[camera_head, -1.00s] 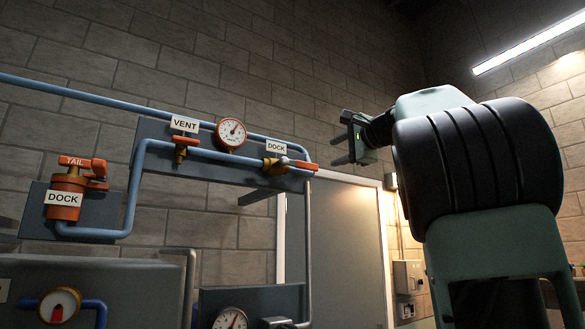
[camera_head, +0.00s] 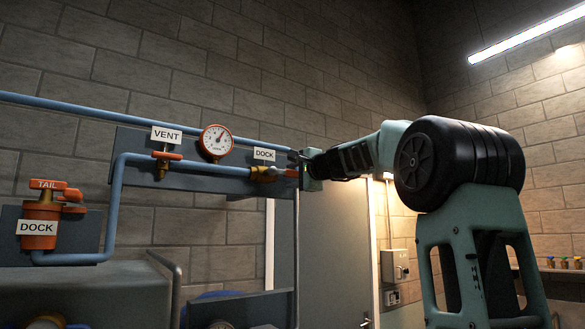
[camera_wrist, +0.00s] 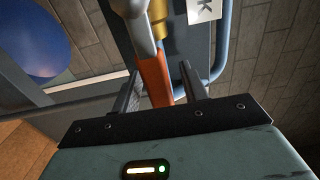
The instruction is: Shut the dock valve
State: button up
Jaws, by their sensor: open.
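The dock valve (camera_head: 263,174) is a brass valve under a white DOCK label (camera_head: 264,155), at the right end of the upper blue pipework in the head view. Its orange lever (camera_head: 291,173) points right, roughly in line with the pipe. My gripper (camera_wrist: 160,90) is open at the lever's end. In the wrist view, the orange lever (camera_wrist: 155,78) reaches down between the two dark fingers, with a gap on both sides. The brass valve body (camera_wrist: 160,18) shows beyond the fingers. My gripper hides the lever's tip in the head view.
A vent valve (camera_head: 167,156) and a round gauge (camera_head: 216,141) sit left of the dock valve. An orange DOCK canister with a TAIL handle (camera_head: 42,222) stands far left. A blue pipe (camera_head: 110,109) runs just above. A door (camera_head: 335,255) is below my forearm.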

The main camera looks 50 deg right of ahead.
jog(key=shift+w, duration=0.3)
grip_shut()
jog(key=shift+f, duration=0.1)
